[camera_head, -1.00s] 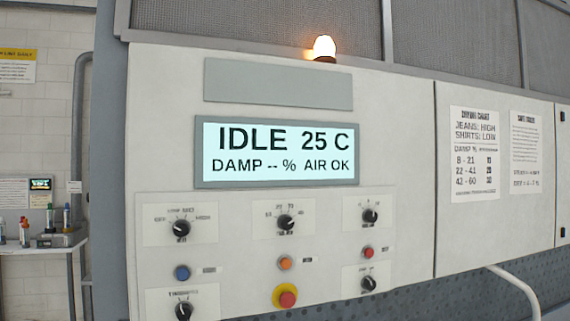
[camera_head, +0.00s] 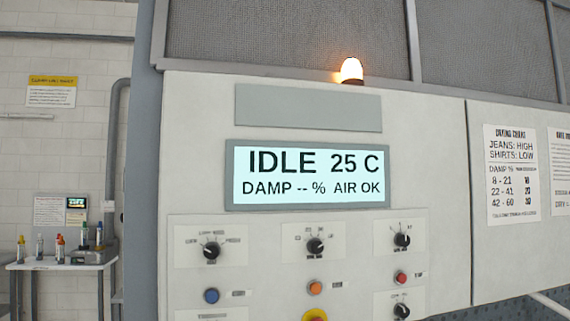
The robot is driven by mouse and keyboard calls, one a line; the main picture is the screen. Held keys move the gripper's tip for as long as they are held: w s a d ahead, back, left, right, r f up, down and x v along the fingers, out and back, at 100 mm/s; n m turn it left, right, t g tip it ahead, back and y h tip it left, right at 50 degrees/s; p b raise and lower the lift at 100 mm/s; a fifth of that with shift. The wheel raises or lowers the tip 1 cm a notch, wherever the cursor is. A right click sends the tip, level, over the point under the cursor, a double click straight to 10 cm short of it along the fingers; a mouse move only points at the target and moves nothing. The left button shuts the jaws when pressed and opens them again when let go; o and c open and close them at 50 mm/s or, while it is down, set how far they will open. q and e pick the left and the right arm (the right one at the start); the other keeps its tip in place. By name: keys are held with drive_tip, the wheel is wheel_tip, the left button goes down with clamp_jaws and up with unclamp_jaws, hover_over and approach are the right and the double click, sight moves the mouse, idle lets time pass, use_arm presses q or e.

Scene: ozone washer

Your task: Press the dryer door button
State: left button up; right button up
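The dryer's control panel (camera_head: 200,140) fills the middle of the head view. Its lit display (camera_head: 307,174) reads IDLE 25 C, DAMP -- %, AIR OK. Below are a blue button (camera_head: 211,296) at left, an orange button (camera_head: 315,288) in the middle and a red button (camera_head: 401,278) at right. Their small labels are too blurred to read, so I cannot tell which is the door button. A larger red button on a yellow base (camera_head: 315,317) is cut off by the bottom edge. Neither of my grippers is in view.
Several black knobs, including one at upper left (camera_head: 211,250), sit around the buttons. An amber lamp (camera_head: 351,71) glows on top. A drying chart (camera_head: 512,175) is at right. A small table (camera_head: 50,264) with bottles stands at far left.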

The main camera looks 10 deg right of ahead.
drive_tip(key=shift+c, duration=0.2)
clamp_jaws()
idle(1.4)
